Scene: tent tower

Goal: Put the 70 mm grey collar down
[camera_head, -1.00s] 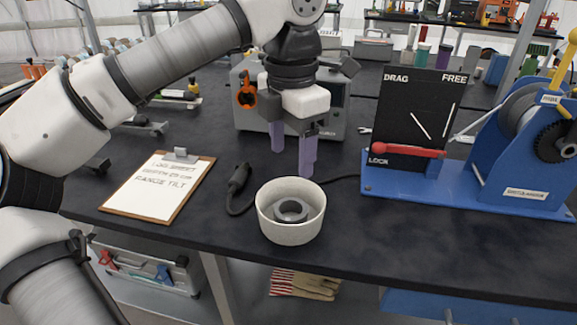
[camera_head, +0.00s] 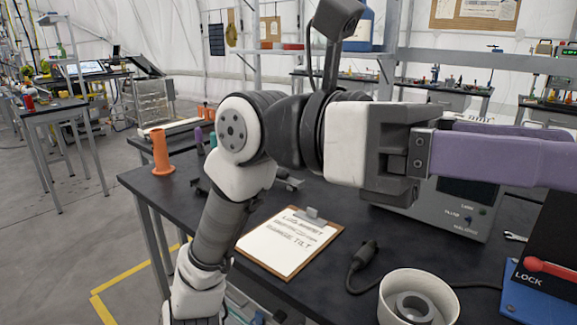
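A grey collar (camera_head: 401,309), a thick ring, lies flat inside a round speckled white bowl (camera_head: 386,297) at the bottom right of the head view. Its size cannot be read. The bowl stands on the black bench top and is cut by the lower frame edge. My gripper (camera_head: 525,153) is raised above and behind the bowl, with its purple fingers pointing right. One finger largely covers the other and the tips run to the right edge. The gap between them is hidden, and no collar shows at the visible part of the fingers.
A clipboard (camera_head: 285,244) lies left of the bowl, with a black cable plug (camera_head: 362,256) between them. A grey instrument box (camera_head: 455,222) stands behind. A blue-based device (camera_head: 522,303) with a red lever is at right. An orange spool (camera_head: 160,152) stands far left.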

